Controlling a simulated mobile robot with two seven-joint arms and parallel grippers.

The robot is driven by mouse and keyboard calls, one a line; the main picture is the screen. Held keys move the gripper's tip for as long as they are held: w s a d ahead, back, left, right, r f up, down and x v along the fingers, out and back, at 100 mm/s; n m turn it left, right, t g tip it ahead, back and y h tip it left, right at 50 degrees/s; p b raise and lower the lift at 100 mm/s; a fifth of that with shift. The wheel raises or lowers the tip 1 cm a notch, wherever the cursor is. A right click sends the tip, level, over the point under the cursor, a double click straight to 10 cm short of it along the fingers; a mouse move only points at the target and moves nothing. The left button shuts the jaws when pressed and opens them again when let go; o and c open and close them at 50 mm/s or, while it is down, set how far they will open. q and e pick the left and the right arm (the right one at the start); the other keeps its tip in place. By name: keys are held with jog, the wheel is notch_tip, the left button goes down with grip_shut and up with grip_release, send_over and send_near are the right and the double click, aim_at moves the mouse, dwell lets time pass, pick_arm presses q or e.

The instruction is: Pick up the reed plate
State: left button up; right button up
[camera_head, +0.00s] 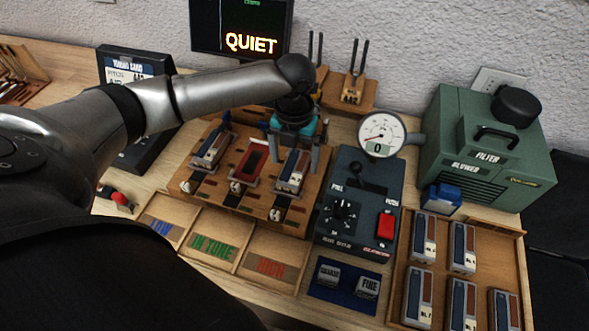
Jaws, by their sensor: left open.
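Reed plates, dark blue and grey with brownish strips, show in two places. One reed plate (293,172) sits in the right-hand slot of the wooden test board (228,196), and another reed plate (211,150) sits in its left slot. The middle slot (251,160) shows a red bed and no plate. Several more reed plates stand in the tray at lower right. My left gripper (295,158) is open and points down over the right-hand slot, its fingers on either side of that plate. I cannot tell whether they touch it. My right gripper is not in view.
A grey control box (350,221) and round gauge (381,134) stand right of the board. Behind are a tuning fork (355,70) and a screen reading QUIET (241,42). The green blower (486,150) is at right. Labelled bins (211,245) lie in front.

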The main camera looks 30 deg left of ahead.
pick_arm(q)
notch_tip(320, 180, down, 2)
grip_shut()
dwell(0.9)
